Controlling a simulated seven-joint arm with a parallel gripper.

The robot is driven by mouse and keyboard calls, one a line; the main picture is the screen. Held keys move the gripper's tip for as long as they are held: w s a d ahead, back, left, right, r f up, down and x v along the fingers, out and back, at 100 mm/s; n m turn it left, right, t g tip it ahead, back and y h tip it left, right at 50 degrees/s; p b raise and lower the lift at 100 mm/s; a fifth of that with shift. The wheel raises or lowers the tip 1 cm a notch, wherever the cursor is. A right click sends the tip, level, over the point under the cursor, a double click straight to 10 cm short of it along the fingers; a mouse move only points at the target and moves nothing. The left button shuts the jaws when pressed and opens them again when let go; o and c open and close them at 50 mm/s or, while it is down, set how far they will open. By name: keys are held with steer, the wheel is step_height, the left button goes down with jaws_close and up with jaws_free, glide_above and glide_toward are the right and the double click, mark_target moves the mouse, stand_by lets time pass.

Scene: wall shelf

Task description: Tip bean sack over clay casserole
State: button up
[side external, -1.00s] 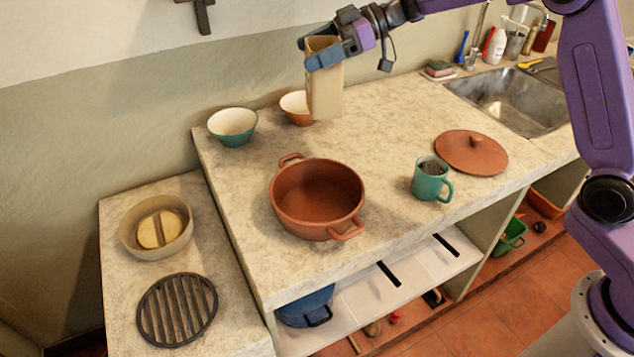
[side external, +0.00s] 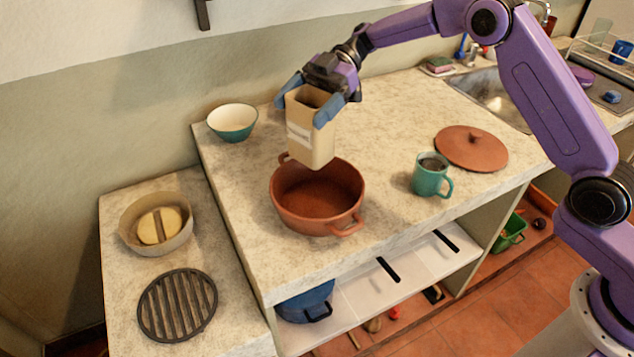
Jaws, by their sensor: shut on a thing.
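The bean sack (side external: 309,136) is a tan, box-shaped bag with a pale label and an open, dark top. My gripper (side external: 311,99) is shut on it, with a blue finger on each side near its top. The sack is nearly upright, leaning slightly, its mouth facing up. It is held above the back right part of the clay casserole and hides some of its rim. The clay casserole (side external: 300,212) is a reddish-brown, two-handled pot, open on top, standing on the counter. Its visible inside looks empty.
A terracotta lid (side external: 470,148) and a teal mug (side external: 431,176) stand right of the casserole. A teal bowl (side external: 233,121) is at the back left. A lower ledge holds a beige bowl (side external: 157,223) and a black grate (side external: 177,305). The sink (side external: 490,95) is at the back right.

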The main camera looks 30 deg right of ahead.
mark_target(306, 132)
steer(key=shift+r+t, duration=0.2)
steer(key=shift+t, duration=0.1)
steer(key=shift+s+r+n+t+h, duration=0.1)
steer(key=shift+r+n+t+h, duration=0.1)
steer(key=shift+n+t+h, duration=0.25)
steer(key=shift+s+f+n+t+h, duration=0.15)
steer(key=shift+f+n+t+h, duration=0.2)
steer(key=shift+f+n+t, duration=0.3)
steer(key=shift+s+f+n+t, duration=0.15)
steer(key=shift+n+t, duration=0.15)
steer(key=shift+t, duration=0.2)
steer(key=shift+s+a+r+n+t+h, duration=0.2)
steer(key=shift+r+n+t+h, duration=0.1)
steer(key=shift+r+t+h, duration=0.2)
steer(key=shift+s+f+n+t, duration=0.1)
steer(key=shift+f+n+t, duration=0.3)
steer(key=shift+f+t, duration=0.1)
steer(key=shift+s+f+n+t+h, duration=0.2)
steer(key=shift+f+n+t+h, duration=0.2)
steer(key=shift+f+t, duration=0.7)
steer(key=shift+s+f+n+t, duration=0.15)
steer(key=shift+f+n+t, duration=0.25)
steer(key=shift+f, duration=0.35)
